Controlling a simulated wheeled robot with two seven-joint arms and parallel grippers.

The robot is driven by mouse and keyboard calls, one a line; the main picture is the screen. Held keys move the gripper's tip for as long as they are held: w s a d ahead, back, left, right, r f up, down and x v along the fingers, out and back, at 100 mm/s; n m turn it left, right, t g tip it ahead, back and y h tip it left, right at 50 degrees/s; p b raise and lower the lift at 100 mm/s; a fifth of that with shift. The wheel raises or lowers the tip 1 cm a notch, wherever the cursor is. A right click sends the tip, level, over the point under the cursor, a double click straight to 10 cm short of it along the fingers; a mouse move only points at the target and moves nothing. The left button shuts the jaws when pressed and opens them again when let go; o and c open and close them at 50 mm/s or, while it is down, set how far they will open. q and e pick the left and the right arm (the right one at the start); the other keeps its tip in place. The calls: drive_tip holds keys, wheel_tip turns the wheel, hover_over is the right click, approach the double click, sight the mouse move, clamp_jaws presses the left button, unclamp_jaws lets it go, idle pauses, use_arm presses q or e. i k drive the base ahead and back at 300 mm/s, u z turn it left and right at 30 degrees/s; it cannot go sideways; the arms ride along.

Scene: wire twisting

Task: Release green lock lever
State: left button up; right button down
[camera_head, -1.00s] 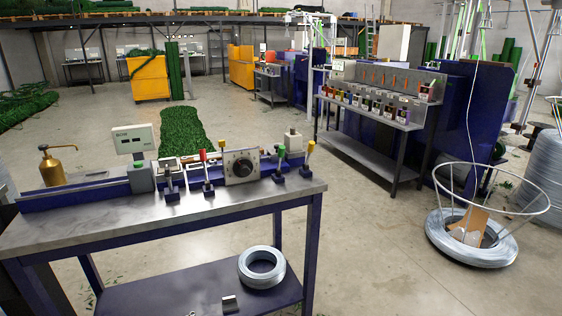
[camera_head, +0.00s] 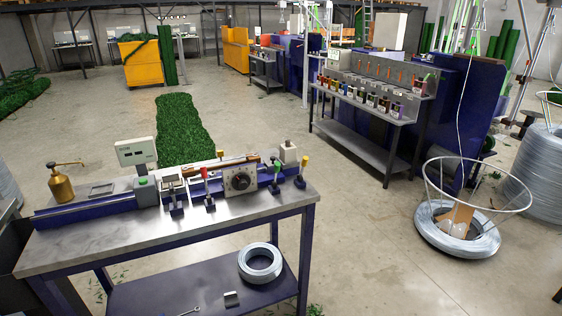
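The green lock lever (camera_head: 277,167) stands upright on the blue wire-twisting device on the workbench, right of the dial box (camera_head: 239,177). A yellow-topped lever (camera_head: 302,170) stands to its right and leans slightly. A red-topped lever (camera_head: 205,180) and a white-topped lever (camera_head: 172,189) stand left of the dial box. Neither of my grippers is in view, and nothing touches the levers.
The workbench (camera_head: 80,241) carries a digital display (camera_head: 136,152) and a brass oil can (camera_head: 61,186). A wire coil (camera_head: 260,263) lies on its lower shelf. A wire spool with a white ring frame (camera_head: 456,235) stands at right. Open floor lies between.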

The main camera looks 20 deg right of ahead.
sight(276, 166)
drive_tip(key=k, duration=0.55)
drive_tip(key=z, duration=0.7)
drive_tip(key=i, duration=1.3)
drive_tip(key=u, duration=0.65)
